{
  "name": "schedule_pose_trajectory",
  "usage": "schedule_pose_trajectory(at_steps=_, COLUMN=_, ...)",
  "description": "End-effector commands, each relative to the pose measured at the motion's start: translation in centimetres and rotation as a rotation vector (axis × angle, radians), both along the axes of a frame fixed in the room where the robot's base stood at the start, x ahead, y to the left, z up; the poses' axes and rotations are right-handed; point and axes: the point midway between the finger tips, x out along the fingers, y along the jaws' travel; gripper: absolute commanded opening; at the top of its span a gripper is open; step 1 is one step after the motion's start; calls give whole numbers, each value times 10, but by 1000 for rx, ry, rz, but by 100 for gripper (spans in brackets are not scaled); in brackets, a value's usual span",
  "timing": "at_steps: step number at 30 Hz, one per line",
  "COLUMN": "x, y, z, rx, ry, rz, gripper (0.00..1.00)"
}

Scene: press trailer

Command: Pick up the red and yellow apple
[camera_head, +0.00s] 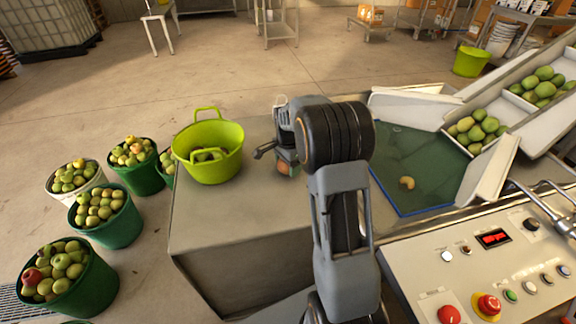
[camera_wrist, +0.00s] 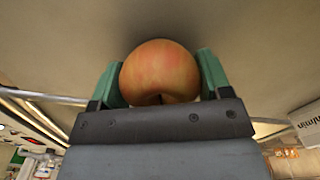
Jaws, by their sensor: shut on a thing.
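The red and yellow apple (camera_wrist: 160,70) sits between the two green fingers of my gripper (camera_wrist: 160,80) in the wrist view, with a finger against each side. My gripper is shut on it. In the head view, the apple (camera_head: 283,169) shows as a small reddish patch below my wrist, over the grey metal table (camera_head: 230,215). My gripper (camera_head: 287,160) is partly hidden there by the arm. I cannot tell whether the apple touches the table.
A lime-green tub (camera_head: 222,165) with green fruit stands left of my gripper on the table. Right of my arm is a blue-edged green tray (camera_head: 420,160) with a yellowish curved piece (camera_head: 407,183). A control panel (camera_head: 470,270) is at front right. Buckets of apples (camera_head: 95,285) stand at left.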

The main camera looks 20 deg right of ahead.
Motion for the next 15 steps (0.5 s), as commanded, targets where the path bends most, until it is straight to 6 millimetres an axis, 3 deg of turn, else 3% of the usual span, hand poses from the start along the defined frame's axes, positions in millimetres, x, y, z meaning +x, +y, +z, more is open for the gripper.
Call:
schedule_pose_trajectory(at_steps=8, x=0, y=0, z=8, rx=-1, ry=-1, rz=0, gripper=44)
schedule_pose_trajectory(at_steps=15, x=-6, y=3, z=42, rx=-1, ry=-4, rz=1, gripper=44)
